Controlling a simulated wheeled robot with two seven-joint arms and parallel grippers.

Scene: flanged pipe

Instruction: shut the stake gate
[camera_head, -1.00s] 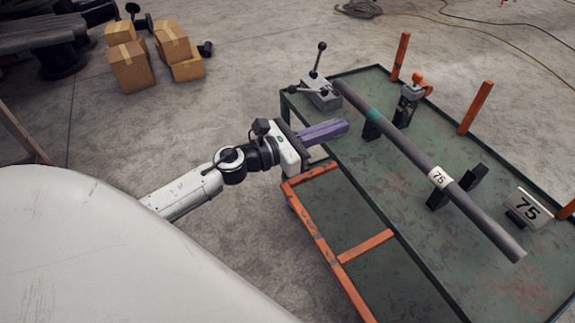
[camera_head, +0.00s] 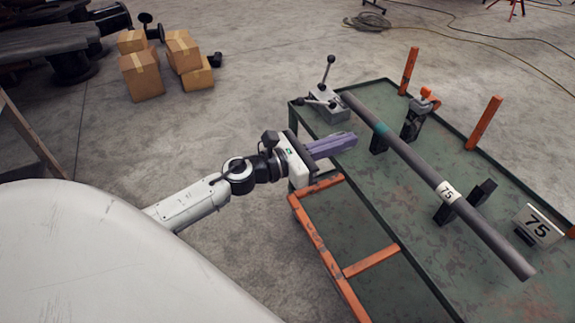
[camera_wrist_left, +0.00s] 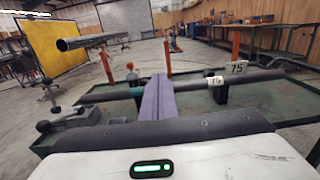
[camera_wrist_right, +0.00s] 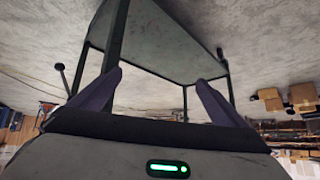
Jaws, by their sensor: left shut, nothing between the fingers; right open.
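An orange barred frame (camera_head: 310,230), which looks like the stake gate, stands along the near left side of the green cart (camera_head: 400,255). A short bar at its upper end and a crossbar lower down show; its lower end leaves the picture. My left gripper (camera_head: 353,138) is shut and empty, its purple fingers over the cart's near left edge, just above the frame's upper end. In the left wrist view the closed fingers (camera_wrist_left: 157,95) point toward the pipe. My right gripper (camera_wrist_right: 160,75) is open and empty in the right wrist view; the head view does not show it.
A grey pipe (camera_head: 425,172) lies on black supports across the cart. Orange stakes (camera_head: 484,123), a clamp (camera_head: 415,118), a levered grey block (camera_head: 322,107) and a "75" sign (camera_head: 538,225) are on it.

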